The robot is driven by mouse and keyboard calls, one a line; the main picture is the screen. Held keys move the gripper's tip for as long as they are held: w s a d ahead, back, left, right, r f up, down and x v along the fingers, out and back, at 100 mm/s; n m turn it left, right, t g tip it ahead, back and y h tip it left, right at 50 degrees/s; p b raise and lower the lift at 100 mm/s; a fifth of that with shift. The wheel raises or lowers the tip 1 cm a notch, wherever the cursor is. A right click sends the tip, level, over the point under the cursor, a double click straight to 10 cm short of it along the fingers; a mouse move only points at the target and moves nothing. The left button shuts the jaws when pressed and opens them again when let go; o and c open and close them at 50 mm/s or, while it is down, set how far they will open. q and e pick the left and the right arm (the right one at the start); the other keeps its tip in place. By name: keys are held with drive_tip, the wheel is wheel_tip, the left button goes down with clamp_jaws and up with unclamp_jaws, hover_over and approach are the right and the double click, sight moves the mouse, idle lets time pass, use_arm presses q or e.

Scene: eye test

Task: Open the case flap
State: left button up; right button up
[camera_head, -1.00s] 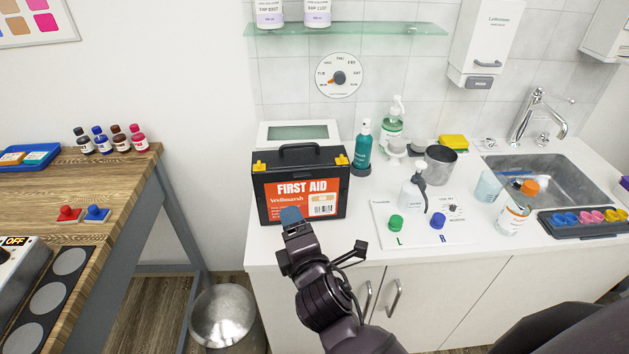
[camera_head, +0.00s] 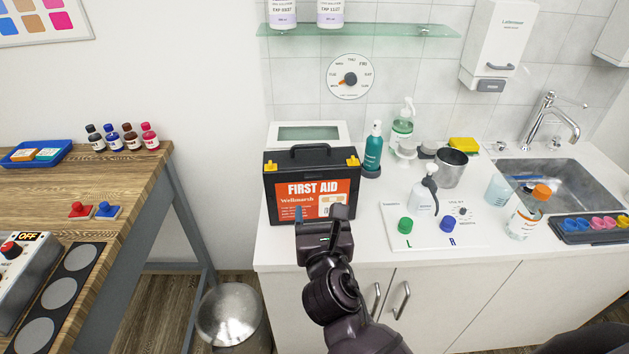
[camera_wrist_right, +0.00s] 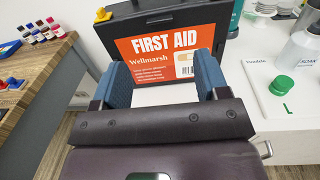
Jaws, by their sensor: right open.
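The case is a black first aid box (camera_head: 284,182) with an orange label, a top handle and yellow latches (camera_head: 269,164) at both front top corners. It stands upright and shut on the white counter, near its left end. In the right wrist view the case (camera_wrist_right: 222,15) fills the top middle; one yellow latch (camera_wrist_right: 103,15) shows at its left. My right gripper (camera_head: 320,213) is in front of the label's lower part, with its blue-padded fingers apart and nothing between them. In the right wrist view the open gripper (camera_wrist_right: 164,66) frames the label's lower part. My left gripper is out of view.
A teal bottle (camera_head: 373,152) stands close right of the case, and a white box (camera_head: 307,133) behind it. A white board (camera_head: 470,238) with pump bottle and green and blue knobs lies to the right. A wooden table (camera_head: 150,170) and metal bin (camera_head: 228,315) are left.

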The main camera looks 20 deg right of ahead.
sight(314, 178)
drive_tip(key=x, duration=0.9)
drive_tip(key=shift+w, duration=0.4)
